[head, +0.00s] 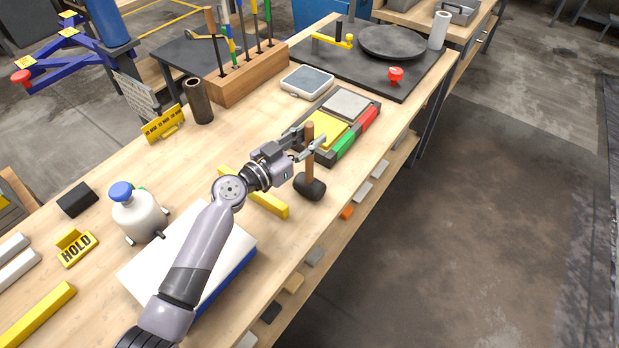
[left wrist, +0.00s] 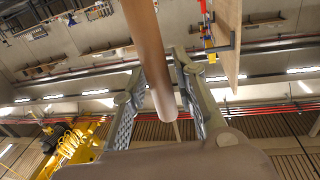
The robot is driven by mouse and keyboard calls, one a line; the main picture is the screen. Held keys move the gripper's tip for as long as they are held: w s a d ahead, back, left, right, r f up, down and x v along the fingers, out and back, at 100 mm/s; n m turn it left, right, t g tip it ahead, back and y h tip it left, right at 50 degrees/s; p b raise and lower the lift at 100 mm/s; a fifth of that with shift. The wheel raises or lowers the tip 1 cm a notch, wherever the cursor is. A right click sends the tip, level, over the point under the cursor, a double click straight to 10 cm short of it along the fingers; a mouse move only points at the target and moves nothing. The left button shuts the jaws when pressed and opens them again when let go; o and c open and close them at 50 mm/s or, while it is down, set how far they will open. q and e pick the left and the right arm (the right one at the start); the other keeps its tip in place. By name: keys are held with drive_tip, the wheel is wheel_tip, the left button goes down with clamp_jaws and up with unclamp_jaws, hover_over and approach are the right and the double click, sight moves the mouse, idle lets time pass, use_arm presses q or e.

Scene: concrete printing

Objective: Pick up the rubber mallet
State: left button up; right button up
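The rubber mallet stands upright on the workbench, its black head (head: 309,188) down and its brown wooden handle (head: 309,140) pointing up. My left gripper (head: 307,143) reaches in from the left at the upper part of the handle. In the left wrist view the handle (left wrist: 150,50) passes between the two grey fingers (left wrist: 163,105). The fingers are spread, with a narrow gap showing beside the handle, so it does not look clamped. My right gripper is not in view.
A tray with yellow and grey pads and red and green edges (head: 343,143) lies just behind the mallet. A yellow bar (head: 268,205) lies close on its left. The workbench's front edge is near the mallet.

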use_arm(q)
clamp_jaws()
idle(0.4)
drive_tip(key=shift+r, duration=0.1)
